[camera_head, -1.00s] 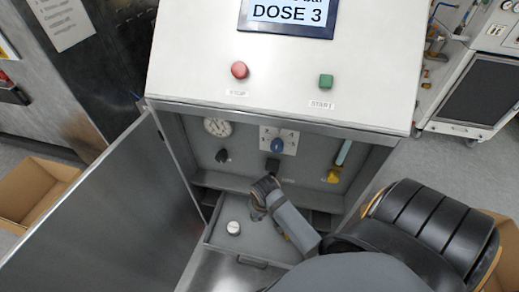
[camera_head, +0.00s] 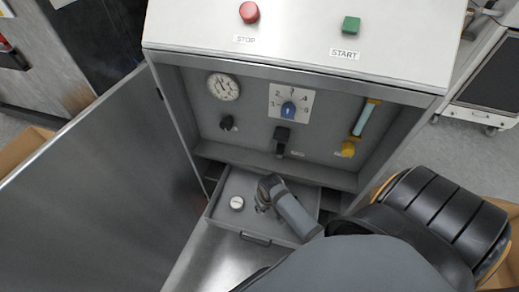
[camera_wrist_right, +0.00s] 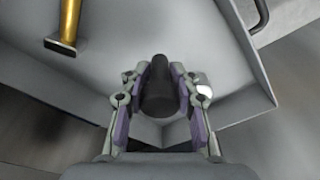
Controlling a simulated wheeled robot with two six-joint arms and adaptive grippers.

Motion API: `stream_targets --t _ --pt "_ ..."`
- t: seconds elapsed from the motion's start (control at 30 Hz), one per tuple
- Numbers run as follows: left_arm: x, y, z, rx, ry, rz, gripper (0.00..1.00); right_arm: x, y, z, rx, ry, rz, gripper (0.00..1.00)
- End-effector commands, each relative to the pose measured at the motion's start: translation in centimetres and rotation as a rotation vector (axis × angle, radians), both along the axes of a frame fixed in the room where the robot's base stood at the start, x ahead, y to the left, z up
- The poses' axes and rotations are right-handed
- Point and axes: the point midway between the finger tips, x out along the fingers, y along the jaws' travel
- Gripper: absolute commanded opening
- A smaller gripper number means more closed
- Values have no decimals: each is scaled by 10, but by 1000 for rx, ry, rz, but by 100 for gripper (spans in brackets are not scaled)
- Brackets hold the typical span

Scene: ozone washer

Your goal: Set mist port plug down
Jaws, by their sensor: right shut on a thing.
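The mist port plug (camera_wrist_right: 159,88) is a dark, rounded cylinder between the two fingers of my right gripper (camera_wrist_right: 160,92) in the right wrist view. My right gripper is shut on it. In the head view my right gripper (camera_head: 262,205) is over the open grey drawer (camera_head: 220,217), right of a small white-topped round item (camera_head: 237,203). The gripper hides most of the plug there, and I cannot tell whether the plug touches the drawer floor. My left gripper is not in view.
Above the drawer is a recessed panel with a gauge (camera_head: 223,87), a blue dial knob (camera_head: 288,110), a dark fitting (camera_head: 281,141) and a yellow-ended tube (camera_head: 364,118). An open metal door (camera_head: 95,185) stands left. A brass-coloured cylinder (camera_wrist_right: 69,22) lies in the drawer.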

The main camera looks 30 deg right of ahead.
Motion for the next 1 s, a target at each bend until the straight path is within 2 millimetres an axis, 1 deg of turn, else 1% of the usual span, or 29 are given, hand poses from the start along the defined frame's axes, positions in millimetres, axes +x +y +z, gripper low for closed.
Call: stream_targets --t 0.03,0.1,0.17,0.37,0.43,0.5,0.6,0.87,0.97,1.0 --pt "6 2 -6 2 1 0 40 9 1 -14 1 -1 -1 0" --pt "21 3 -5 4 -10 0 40 18 3 -22 1 -3 0 0" --pt "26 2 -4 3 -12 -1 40 22 3 -27 1 -2 0 0" --pt "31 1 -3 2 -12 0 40 27 4 -32 0 -2 0 0" --pt "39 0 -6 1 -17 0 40 31 4 -43 0 -1 0 0" --pt "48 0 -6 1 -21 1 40 30 4 -56 0 0 0 0" --pt "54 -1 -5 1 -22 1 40 30 4 -65 0 -1 0 0" --pt "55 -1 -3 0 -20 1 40 29 4 -65 0 -2 0 0" --pt "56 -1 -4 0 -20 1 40 29 4 -68 0 -2 0 0" --pt "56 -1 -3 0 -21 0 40 29 4 -68 0 -2 0 32"
